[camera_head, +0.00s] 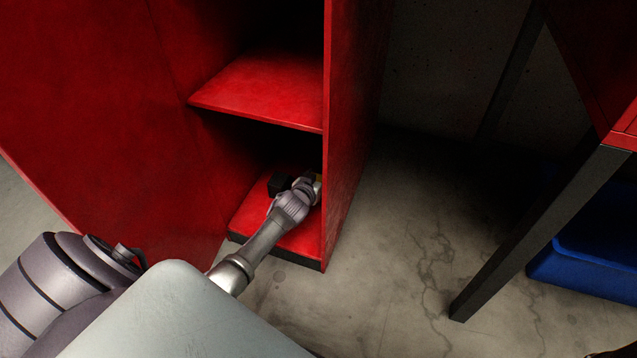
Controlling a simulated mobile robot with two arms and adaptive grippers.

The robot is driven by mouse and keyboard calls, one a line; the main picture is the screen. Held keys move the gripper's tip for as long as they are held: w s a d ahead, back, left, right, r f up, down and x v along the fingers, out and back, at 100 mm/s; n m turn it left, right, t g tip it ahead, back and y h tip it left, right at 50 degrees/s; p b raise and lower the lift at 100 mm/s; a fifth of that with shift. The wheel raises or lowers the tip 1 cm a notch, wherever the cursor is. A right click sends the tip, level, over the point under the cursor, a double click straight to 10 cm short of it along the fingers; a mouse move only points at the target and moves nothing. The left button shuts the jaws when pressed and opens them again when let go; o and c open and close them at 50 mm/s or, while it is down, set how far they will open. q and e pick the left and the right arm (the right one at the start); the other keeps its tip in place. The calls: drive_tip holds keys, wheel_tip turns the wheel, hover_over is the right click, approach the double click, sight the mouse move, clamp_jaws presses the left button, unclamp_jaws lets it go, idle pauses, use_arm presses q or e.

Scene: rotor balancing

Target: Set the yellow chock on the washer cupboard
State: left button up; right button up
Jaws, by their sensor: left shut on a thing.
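The red cupboard (355,110), which I take for the washer cupboard, stands open at the middle left, with a middle shelf (265,92) and a bottom shelf (302,241). My left arm reaches into its lower compartment. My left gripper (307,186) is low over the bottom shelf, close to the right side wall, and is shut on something. A small yellow patch (318,178) shows at its tip, probably the yellow chock; the gripper hides most of it. I cannot tell whether it touches the shelf. My right gripper is out of view.
A small black block (279,184) is just left of my left gripper in the lower compartment. The compartment's back is dark. A red-topped table with a dark leg (535,235) and a blue bin (590,258) stand at the right. The concrete floor between is clear.

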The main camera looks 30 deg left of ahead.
use_arm(q)
drive_tip(key=shift+w+r, duration=0.1)
drive_tip(key=shift+r, duration=0.05)
drive_tip(key=shift+f, duration=0.2)
drive_tip(key=o, duration=1.5)
